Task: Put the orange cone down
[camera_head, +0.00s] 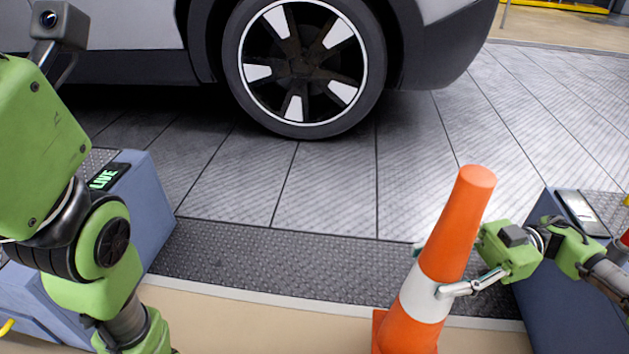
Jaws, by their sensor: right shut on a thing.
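The orange cone (455,230) with a white band stands out in front of me at the lower right, tilted slightly to the right in the picture. My right gripper (440,272) is shut on the cone around its middle, coming from the right. One finger shows in front of the white band, and the other is mostly hidden behind the cone. The cone's base is cut off by the bottom edge, so I cannot tell whether it touches the floor. My left arm is at the left, and its gripper is not in view.
A car with a large wheel (303,65) stands on the tiled floor ahead. A dark textured strip (270,262) crosses the floor in front of it. Blue-grey boxes stand at the left (150,205) and right (560,305). The tiles between the cone and the car are clear.

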